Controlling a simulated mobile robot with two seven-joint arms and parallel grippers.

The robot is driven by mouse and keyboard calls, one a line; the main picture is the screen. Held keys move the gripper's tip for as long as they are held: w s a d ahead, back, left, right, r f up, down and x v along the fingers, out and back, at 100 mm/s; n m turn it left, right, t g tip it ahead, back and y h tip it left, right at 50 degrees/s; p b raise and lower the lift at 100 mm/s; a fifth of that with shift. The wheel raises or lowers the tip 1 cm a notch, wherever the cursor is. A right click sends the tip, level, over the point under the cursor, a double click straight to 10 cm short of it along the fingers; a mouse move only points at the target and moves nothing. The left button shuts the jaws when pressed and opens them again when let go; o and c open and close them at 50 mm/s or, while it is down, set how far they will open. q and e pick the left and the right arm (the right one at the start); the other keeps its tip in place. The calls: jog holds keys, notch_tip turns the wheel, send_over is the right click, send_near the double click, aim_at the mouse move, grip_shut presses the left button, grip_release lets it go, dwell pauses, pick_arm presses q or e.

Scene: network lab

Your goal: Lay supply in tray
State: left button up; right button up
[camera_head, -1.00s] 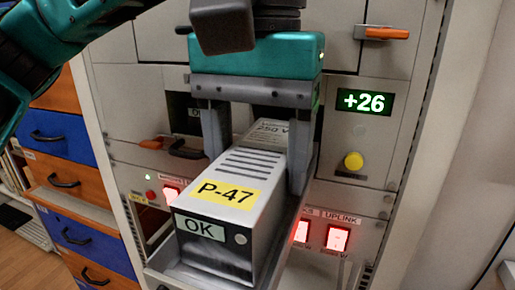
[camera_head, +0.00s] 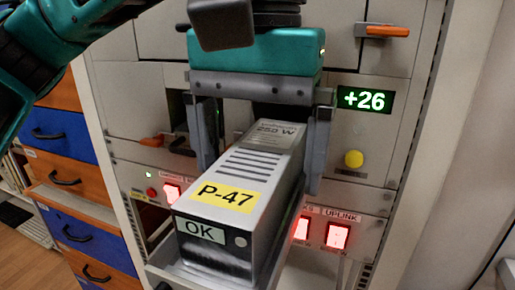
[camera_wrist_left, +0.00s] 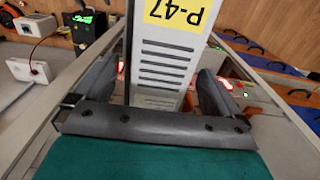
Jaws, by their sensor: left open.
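The supply (camera_head: 235,195) is a grey metal box with vent slots, a yellow "P-47" label and an "OK" plate on its front. It lies lengthwise in the pulled-out tray (camera_head: 172,268) of the rack. My left gripper (camera_head: 262,150) is above the supply's rear part, its fingers spread on either side and apart from it. In the left wrist view, the supply (camera_wrist_left: 163,62) shows between the open fingers (camera_wrist_left: 160,95), with gaps at both sides. My right gripper is not in view.
A green display (camera_head: 364,99) reads +26. Blue and orange drawers (camera_head: 62,140) stand at the left.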

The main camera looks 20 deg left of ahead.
pick_arm(q)
jog(key=shift+f, duration=0.1)
notch_tip(320, 180, up, 13)
jog(key=p, duration=0.4)
